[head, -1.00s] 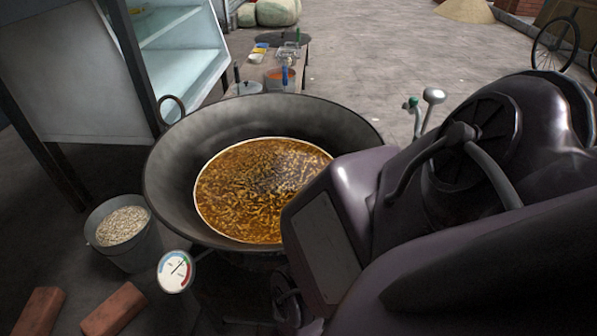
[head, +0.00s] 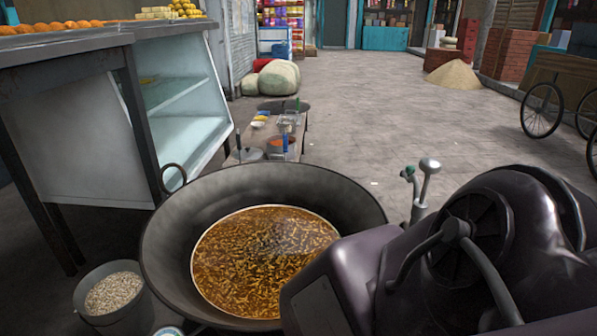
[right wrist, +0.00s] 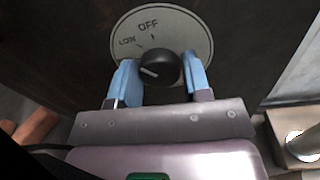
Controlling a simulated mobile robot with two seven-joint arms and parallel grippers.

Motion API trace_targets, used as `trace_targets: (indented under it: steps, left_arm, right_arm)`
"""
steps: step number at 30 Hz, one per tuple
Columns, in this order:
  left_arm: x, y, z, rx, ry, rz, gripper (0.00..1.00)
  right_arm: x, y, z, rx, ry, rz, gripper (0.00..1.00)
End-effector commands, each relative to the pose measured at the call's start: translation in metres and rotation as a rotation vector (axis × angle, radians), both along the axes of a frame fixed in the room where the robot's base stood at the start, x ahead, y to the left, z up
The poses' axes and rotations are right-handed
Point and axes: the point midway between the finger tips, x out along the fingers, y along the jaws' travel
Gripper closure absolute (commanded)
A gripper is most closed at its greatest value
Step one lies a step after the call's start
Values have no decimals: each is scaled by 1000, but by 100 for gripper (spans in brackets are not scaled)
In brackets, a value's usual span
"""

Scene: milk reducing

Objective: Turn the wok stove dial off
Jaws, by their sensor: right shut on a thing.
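The stove dial is a black knob (right wrist: 165,62) on a round pale plate (right wrist: 196,30) in the right wrist view. The plate reads OFF at the top and LOW at upper left. The knob's white mark slants toward the left, not toward OFF. My right gripper (right wrist: 160,78) is shut on the knob, with one blue finger on each side. The wok (head: 345,195) holds brown bubbling liquid (head: 255,262) in the head view. The dial and right gripper are hidden in the head view. My left gripper is not in view.
A bucket of pale pieces (head: 113,293) stands left of the wok. A gauge's top edge (head: 170,331) shows at the bottom. A glass-fronted counter (head: 80,150) stands at left, and a low table with utensils (head: 232,158) is behind the wok. The floor beyond is open.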

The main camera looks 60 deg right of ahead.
Motion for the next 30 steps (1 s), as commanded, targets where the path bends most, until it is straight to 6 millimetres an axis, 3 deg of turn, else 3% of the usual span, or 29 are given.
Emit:
trace_targets:
  steps: [25, 26, 30]
  left_arm:
    - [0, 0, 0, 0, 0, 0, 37]
    - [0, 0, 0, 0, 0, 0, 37]
    - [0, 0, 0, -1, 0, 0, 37]
  right_arm:
    - [0, 1, 0, 1, -1, 1, 79]
    - [1, 1, 0, 1, -1, 1, 53]
    - [0, 1, 0, 1, -1, 1, 31]
